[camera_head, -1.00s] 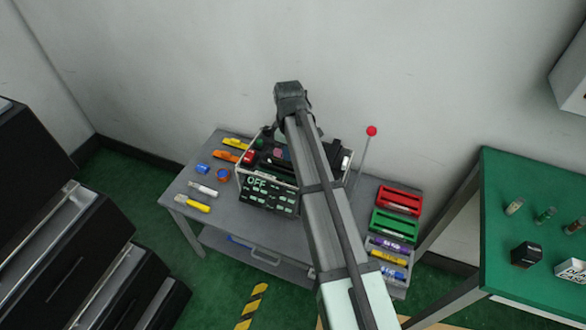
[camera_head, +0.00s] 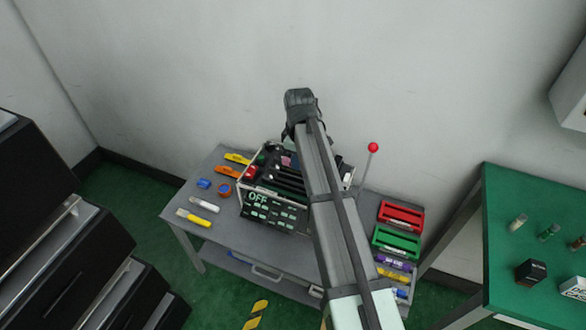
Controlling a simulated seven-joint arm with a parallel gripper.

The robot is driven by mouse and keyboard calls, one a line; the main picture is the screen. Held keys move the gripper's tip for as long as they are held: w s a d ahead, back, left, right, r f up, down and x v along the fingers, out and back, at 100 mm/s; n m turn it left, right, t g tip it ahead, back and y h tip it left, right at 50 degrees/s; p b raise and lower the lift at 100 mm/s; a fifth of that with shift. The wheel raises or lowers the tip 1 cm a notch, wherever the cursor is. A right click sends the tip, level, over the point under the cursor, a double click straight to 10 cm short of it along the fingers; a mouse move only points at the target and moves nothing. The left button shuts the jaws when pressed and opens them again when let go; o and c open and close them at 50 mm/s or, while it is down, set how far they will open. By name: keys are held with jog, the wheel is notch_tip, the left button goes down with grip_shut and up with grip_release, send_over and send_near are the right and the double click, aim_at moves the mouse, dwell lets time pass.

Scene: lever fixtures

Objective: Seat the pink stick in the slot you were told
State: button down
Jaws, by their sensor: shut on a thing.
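A slotted machine with an "OFF" panel (camera_head: 272,211) stands on the grey table; several dark slots show on its top. My gripper (camera_head: 288,134) is mostly hidden by my own wrist and arm, above the back of the machine. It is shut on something. A small pink patch, likely the pink stick (camera_head: 287,160), shows just below it over the machine's top. I cannot tell whether the stick is inside a slot or above it, nor which slot it lines up with.
Orange, yellow and white sticks and blue rolls lie on the left of the grey table (camera_head: 206,168). A red-balled lever (camera_head: 373,147) stands right of my arm. Red (camera_head: 400,217) and green (camera_head: 396,241) racks sit at right. A green table (camera_head: 500,250) stands further right.

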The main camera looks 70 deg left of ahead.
jog(key=w+a+r, duration=0.2)
jog(key=w+a, duration=0.5)
jog(key=a, duration=0.2)
jog(key=shift+w+a, duration=0.25)
jog(key=shift+a, duration=0.15)
jog(key=shift+f, duration=0.1)
jog(key=shift+f, duration=2.7)
jog(key=shift+f, duration=1.65)
jog(key=c, duration=1)
grip_release()
jog(key=shift+r, duration=0.1)
notch_tip(320, 180, up, 14)
jog(key=shift+f, duration=0.2)
